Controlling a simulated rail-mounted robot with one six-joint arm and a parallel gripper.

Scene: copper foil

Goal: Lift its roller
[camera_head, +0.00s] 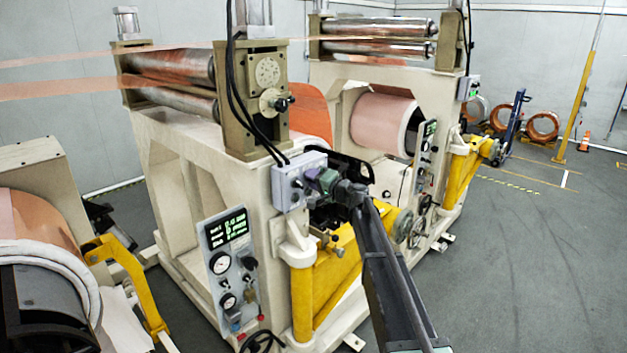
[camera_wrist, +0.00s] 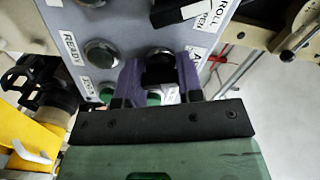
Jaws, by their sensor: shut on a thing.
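The near machine's metal rollers (camera_head: 170,66) lie one above the other at its top left, with copper foil running to them. A grey control box (camera_head: 290,186) is fixed on the machine's front corner. In the wrist view the box face (camera_wrist: 118,20) carries a black selector knob (camera_wrist: 159,70), round buttons and labels, including "READY" and a partly hidden "ROLL ... OPEN". My gripper (camera_head: 310,182) is at the box. In the wrist view its purple fingers (camera_wrist: 160,82) stand on both sides of the knob and are shut on it. The knob's pointing direction is unclear.
Below the box is a panel with green displays and gauges (camera_head: 230,255). Yellow frame arms (camera_head: 305,300) stand beside my arm. A second similar machine (camera_head: 440,105) stands behind. Open grey floor (camera_head: 530,260) lies to the right.

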